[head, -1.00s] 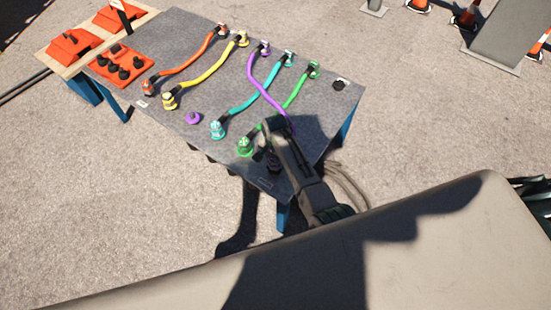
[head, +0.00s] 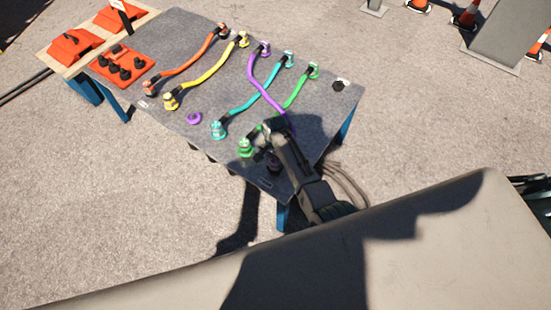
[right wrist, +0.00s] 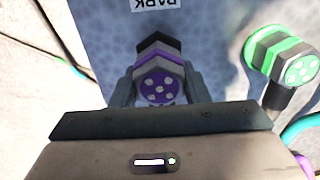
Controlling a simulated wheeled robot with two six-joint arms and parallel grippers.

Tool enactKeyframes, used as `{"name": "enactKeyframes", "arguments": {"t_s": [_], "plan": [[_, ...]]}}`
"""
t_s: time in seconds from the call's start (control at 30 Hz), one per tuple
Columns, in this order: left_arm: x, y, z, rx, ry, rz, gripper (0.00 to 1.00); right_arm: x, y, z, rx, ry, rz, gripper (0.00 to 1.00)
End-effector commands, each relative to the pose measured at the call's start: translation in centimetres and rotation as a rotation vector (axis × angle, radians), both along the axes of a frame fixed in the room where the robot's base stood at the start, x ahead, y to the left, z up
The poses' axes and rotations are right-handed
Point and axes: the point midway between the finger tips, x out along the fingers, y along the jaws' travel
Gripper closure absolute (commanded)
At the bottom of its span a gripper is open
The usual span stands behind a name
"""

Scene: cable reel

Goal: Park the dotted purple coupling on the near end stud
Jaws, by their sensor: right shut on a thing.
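My right gripper (right wrist: 158,88) is shut on the dotted purple coupling (right wrist: 160,84), one jaw on each side. The coupling's purple face with pale dots points towards the wrist camera, and its body has dark and purple bands. In the head view my right gripper (head: 271,150) is over the near corner of the grey table, by a dark shape that I cannot make out clearly. The purple cable (head: 265,90) runs from its far fitting to behind my arm. A label reading PARK (right wrist: 157,3) lies just beyond the coupling. The near end stud cannot be made out. My left gripper is out of view.
The green coupling (head: 245,147) is close to the left of my gripper and shows in the wrist view (right wrist: 283,57). The teal coupling (head: 218,130) and an empty purple socket (head: 193,118) are farther left. A black stud (head: 338,86) stands at the table's far right corner.

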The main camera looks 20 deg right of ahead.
Motion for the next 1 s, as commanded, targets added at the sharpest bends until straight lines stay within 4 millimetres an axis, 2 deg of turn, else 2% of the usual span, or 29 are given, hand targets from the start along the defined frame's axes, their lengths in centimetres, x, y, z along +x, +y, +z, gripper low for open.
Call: {"name": "enactKeyframes", "arguments": {"t_s": [0.53,0.57,0.67,1.0], "plan": [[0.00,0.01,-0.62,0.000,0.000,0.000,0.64,0.03,-0.01,-0.96,0.000,0.000,0.000,0.86],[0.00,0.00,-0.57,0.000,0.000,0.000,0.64,0.04,0.00,-0.90,0.000,0.000,0.000,0.54],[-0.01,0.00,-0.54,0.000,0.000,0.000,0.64,0.03,0.00,-0.88,0.000,0.000,0.000,0.35],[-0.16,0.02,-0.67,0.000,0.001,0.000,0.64,-0.07,-0.01,-0.98,0.000,0.002,0.000,0.33]]}}
